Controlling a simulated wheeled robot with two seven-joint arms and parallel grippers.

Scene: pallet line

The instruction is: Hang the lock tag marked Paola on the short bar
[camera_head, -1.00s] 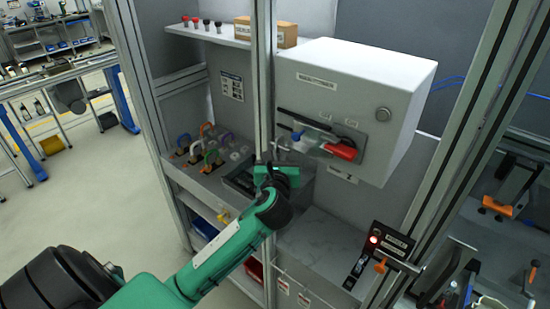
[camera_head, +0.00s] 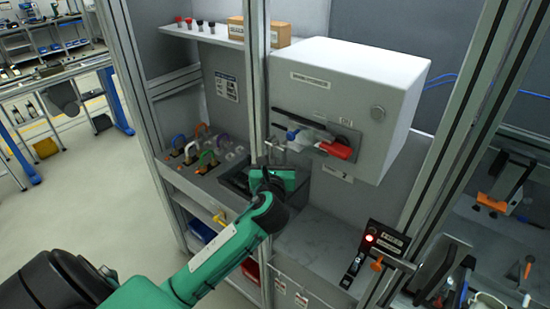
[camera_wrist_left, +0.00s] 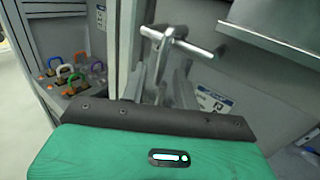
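My left gripper (camera_head: 268,174) is in front of the back panel, beside the upright post and left of the grey switch box. In the left wrist view its green body fills the bottom, and its grey fingers (camera_wrist_left: 163,88) point up toward a T-shaped metal peg with a short bar (camera_wrist_left: 178,41). The fingers look just below the bar, apart from it as far as I can tell. A white piece with a blue top and a partly hidden letter (camera_wrist_left: 213,101) shows right of the fingers; I cannot tell whether it is held. No name Paola is readable. My right gripper is out of view.
The grey switch box (camera_head: 345,90) has a red handle (camera_head: 338,150). Coloured padlocks (camera_head: 205,157) stand on a ledge at left. A cardboard box (camera_head: 266,32) sits on the upper shelf. A control panel with a red light (camera_head: 370,238) is at lower right.

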